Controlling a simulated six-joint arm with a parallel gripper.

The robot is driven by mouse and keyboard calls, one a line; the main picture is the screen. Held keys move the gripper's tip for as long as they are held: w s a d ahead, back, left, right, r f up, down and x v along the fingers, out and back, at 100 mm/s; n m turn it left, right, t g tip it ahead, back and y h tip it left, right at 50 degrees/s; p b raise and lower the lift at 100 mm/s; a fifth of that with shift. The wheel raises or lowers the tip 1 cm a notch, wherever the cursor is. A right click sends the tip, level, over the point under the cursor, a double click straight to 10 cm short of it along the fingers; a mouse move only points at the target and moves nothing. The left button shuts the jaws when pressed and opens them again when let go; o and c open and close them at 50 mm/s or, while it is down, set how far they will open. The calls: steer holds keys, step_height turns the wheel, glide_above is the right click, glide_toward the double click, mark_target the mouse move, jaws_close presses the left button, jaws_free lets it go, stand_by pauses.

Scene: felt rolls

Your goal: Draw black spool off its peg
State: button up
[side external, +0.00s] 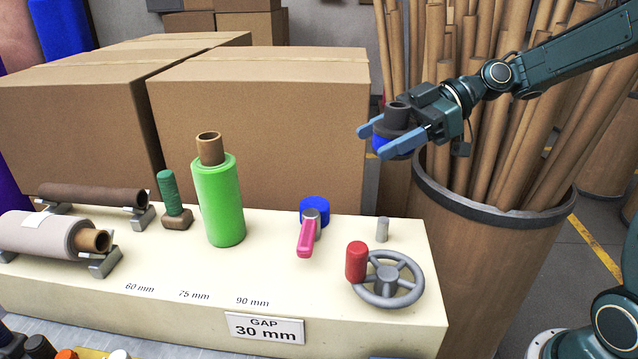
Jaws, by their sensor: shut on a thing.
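The black spool (397,112) is held up in the air by my gripper (374,142), above and clear of the bench. Its dark cylindrical top sticks up between the fingers, and a bright blue band or disc shows at its lower part. My gripper's two light-blue fingers are shut on it, one on each side, pointing left. A short grey upright peg (382,230) stands bare on the bench, well below the gripper. The spool's underside is hidden by the near finger.
Cartons (255,135) stand behind; a tube bin (490,220) is right.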

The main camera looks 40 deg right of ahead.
steer(key=shift+f, duration=1.45)
steer(key=shift+f, duration=0.4)
steer(key=shift+f, duration=2.3)
steer(key=shift+f, duration=1)
stand_by(0.4)
steer(key=shift+r, duration=0.15)
steer(key=shift+r, duration=3.35)
